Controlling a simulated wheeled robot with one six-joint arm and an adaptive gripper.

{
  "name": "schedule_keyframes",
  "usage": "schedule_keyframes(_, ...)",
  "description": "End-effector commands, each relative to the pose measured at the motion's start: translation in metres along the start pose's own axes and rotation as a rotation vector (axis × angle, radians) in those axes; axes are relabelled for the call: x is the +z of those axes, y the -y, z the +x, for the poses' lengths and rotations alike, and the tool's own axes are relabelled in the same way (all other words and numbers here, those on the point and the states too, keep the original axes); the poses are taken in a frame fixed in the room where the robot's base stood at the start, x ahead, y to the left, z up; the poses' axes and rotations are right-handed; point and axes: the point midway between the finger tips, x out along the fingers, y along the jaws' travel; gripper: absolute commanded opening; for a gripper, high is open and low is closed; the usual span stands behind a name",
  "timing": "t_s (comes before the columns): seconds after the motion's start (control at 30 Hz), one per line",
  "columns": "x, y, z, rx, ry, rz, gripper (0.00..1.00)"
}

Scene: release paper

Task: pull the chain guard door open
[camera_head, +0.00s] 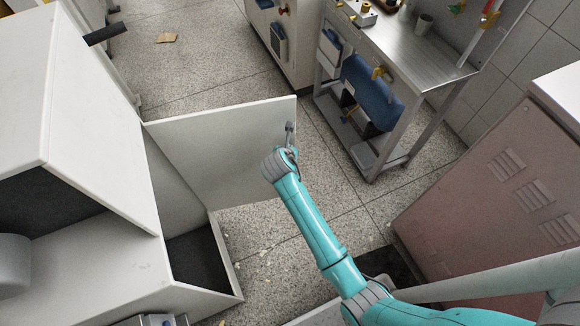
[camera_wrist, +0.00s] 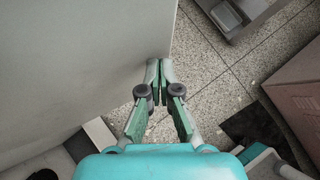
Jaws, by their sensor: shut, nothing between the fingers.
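The chain guard door (camera_head: 220,150) is a flat white panel. It stands swung out wide from the white machine housing (camera_head: 90,110), with the opening behind it showing. My gripper (camera_head: 289,127) is at the door's free end, close to its right edge, in front of the panel's face. In the wrist view the door (camera_wrist: 80,60) fills the left side, and my gripper (camera_wrist: 160,65) is shut and empty with its tips beside the door's edge. I cannot tell whether the fingertips touch the panel. No handle is seen on the door.
A pinkish cabinet (camera_head: 490,190) is at the right. Speckled floor (camera_head: 270,220) is open between them and the door. An open dark-lined compartment (camera_head: 200,260) lies below the door.

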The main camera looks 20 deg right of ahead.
Motion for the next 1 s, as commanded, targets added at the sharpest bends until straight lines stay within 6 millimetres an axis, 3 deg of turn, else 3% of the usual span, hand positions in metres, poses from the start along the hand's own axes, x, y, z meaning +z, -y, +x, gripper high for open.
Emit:
schedule_keyframes(0.1,0.021,-0.011,0.020,0.000,0.001,0.001,0.00)
schedule_keyframes(0.4,0.052,-0.033,0.052,0.000,-0.001,0.000,0.00)
schedule_keyframes(1.0,0.064,-0.043,0.064,0.000,0.000,0.000,0.00)
